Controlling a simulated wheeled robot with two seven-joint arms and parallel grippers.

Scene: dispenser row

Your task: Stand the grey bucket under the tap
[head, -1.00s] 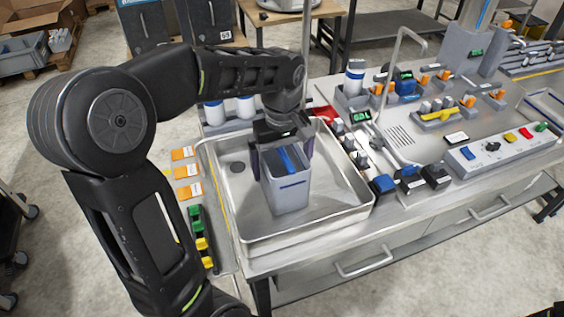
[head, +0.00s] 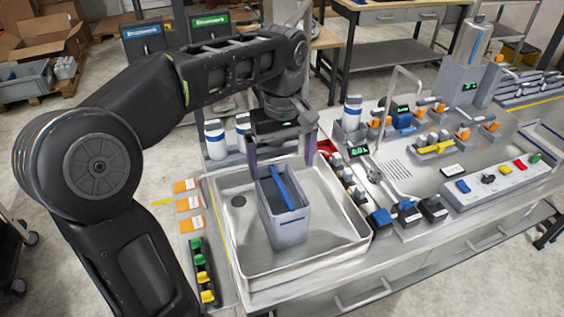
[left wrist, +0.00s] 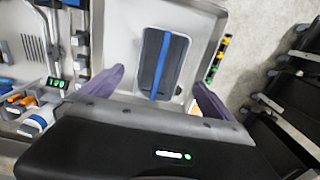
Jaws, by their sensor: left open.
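The grey bucket (head: 288,230) stands upright in the steel sink basin (head: 340,258), with a blue bar-like handle (head: 283,188) across its open top. My left gripper (head: 282,158) is open and empty, pointing down above the bucket's back edge, clear of it. In the left wrist view the bucket (left wrist: 148,80) lies beyond the gap between the open fingers (left wrist: 160,90). A hooked pipe (head: 398,72) rises right of the basin; I cannot tell whether it is the tap. An upright pipe behind my left gripper is partly hidden. My right gripper is not in view.
Small fittings and a control strip (head: 492,180) with coloured buttons fill the counter to the right. The basin floor in front of the bucket is free.

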